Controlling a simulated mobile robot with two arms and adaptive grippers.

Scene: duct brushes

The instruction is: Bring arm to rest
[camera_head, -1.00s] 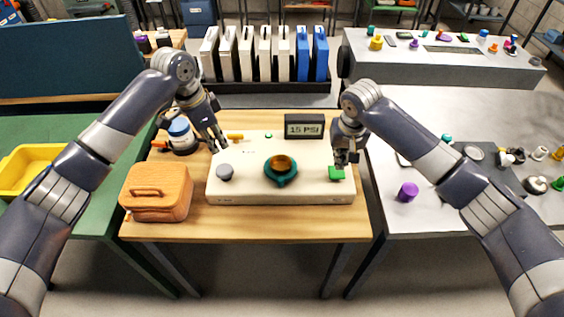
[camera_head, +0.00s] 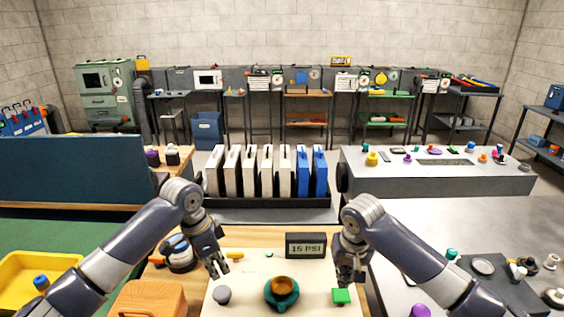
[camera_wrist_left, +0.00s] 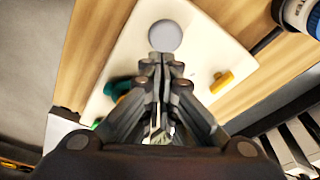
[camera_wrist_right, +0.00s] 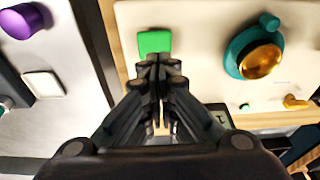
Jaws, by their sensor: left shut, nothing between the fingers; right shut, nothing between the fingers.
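My left gripper (camera_head: 221,268) is shut and empty, held above the left part of a cream panel (camera_head: 250,290) on the wooden table. In the left wrist view its fingers (camera_wrist_left: 160,60) point toward a grey round knob (camera_wrist_left: 165,36). My right gripper (camera_head: 346,278) is shut and empty above the panel's right part. In the right wrist view its fingers (camera_wrist_right: 154,62) point toward a green square button (camera_wrist_right: 154,42). I cannot tell whether either gripper touches the panel. A teal and gold knob (camera_head: 281,291) sits between the two grippers.
A display reading 15 PSI (camera_head: 306,245) stands at the panel's back. A wooden box (camera_head: 150,300) is at left, and a yellow tray (camera_head: 30,280) lies further left. Upright white and blue cases (camera_head: 302,172) stand behind the table. A grey table with small parts (camera_head: 482,267) is at right.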

